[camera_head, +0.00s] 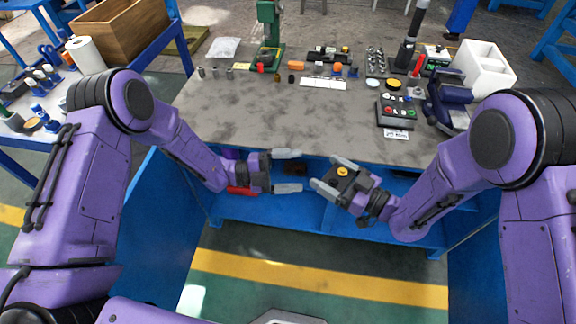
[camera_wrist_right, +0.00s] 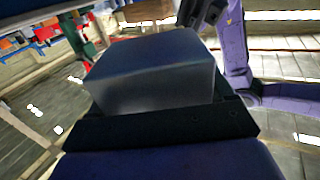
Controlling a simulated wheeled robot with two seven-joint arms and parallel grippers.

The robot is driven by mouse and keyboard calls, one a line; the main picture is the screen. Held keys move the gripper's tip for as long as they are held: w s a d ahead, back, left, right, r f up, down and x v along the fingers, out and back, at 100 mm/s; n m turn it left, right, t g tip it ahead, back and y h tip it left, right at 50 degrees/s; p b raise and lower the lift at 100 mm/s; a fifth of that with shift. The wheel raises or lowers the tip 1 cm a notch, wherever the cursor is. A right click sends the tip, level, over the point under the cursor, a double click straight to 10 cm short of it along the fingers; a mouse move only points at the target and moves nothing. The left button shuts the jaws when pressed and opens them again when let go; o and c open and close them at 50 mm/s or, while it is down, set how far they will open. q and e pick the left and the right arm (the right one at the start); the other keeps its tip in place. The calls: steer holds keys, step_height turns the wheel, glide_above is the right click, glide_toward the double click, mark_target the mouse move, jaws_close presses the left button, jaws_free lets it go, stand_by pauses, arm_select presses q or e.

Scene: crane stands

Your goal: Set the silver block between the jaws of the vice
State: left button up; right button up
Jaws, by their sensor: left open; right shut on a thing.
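The blue vice (camera_head: 450,98) stands at the right end of the grey worktable; its jaw gap is hard to make out in the head view. My right gripper (camera_head: 325,172) is in front of the table's front edge, left of and nearer than the vice. In the head view the block is hard to tell from the dark gripper. My left gripper (camera_head: 298,170) is open and empty, with its fingers pointing toward the right gripper.
A control box with coloured buttons (camera_head: 394,111) and a white crate (camera_head: 486,68) flank the vice. A green press (camera_head: 268,36) and small parts line the table's back. The middle and front-left of the worktable (camera_head: 270,115) are clear.

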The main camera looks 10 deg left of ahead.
mark_target(335, 177)
arm_select(q)
steer(key=d+r+m+g, duration=0.1)
steer(key=d+m+g, duration=0.1)
steer(key=d+m, duration=0.1)
steer(key=s+d+r+m+g, duration=0.1)
steer(key=d+m+g, duration=0.1)
steer(key=d+m, duration=0.1)
steer(key=s+d+m+g, duration=0.1)
steer(key=d+m, duration=0.2)
steer(key=d, duration=0.2)
steer(key=shift+r+g, duration=0.4)
steer(key=c, duration=1.3)
steer(key=shift+r, duration=0.15)
steer(key=shift+c, duration=1.4)
arm_select(e)
steer(key=o, duration=1.4)
